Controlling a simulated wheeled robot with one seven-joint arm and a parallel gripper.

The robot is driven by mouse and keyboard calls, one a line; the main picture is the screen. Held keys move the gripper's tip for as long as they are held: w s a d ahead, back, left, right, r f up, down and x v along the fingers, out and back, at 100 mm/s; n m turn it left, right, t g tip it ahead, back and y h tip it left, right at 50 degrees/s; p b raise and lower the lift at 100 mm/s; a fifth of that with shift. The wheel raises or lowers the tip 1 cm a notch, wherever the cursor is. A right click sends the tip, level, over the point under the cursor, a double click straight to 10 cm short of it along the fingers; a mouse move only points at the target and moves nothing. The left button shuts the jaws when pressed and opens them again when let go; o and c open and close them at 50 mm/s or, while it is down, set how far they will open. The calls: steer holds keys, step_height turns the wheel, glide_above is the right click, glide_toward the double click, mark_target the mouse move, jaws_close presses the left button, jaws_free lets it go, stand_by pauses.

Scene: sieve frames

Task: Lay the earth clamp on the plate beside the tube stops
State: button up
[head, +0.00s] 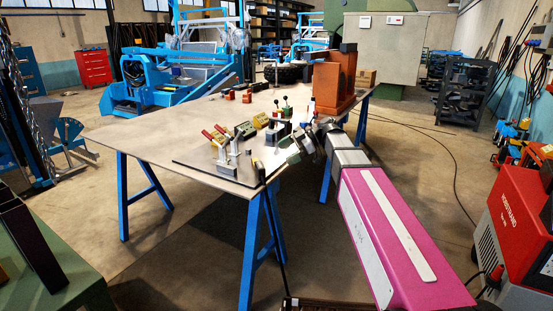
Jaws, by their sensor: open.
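A dark flat plate (200,172) lies on the near right corner of the steel table. Fixtures with red handles (222,140) stand on the plate, with grey upright parts and blocks around them. I cannot tell which of these are the tube stops. My gripper (284,155) is open at the right side of the plate, close to the table's edge. Its fingertips are small and partly hidden. A small dark part sits at the table corner (259,172); I cannot tell whether it is the earth clamp. The earth clamp is not clearly seen elsewhere.
The table (130,135) is bare on its left. Yellow blocks (260,120), small red blocks (228,95) and a tall orange-brown block (334,85) stand on it. A red welding machine (520,225) stands at the right. A cable runs over the floor.

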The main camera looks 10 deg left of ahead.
steer(key=s+d+f+m+t+h, duration=0.1)
steer(key=s+d+f+m+h, duration=0.3)
steer(key=d+f+m, duration=0.4)
steer(key=s+d+f+m+t+h, duration=0.1)
steer(key=s+d+f+m+h, duration=0.3)
steer(key=d+f+m, duration=0.4)
steer(key=s+d+f+m+t+h, duration=0.1)
steer(key=s+d+f+m+h, duration=0.3)
steer(key=d+f, duration=0.6)
steer(key=shift+s+d+f+m+t, duration=0.4)
steer(key=shift+s+f+m, duration=0.9)
steer(key=shift+f+m, duration=0.95)
steer(key=shift+f+n, duration=0.3)
steer(key=shift+n, duration=0.05)
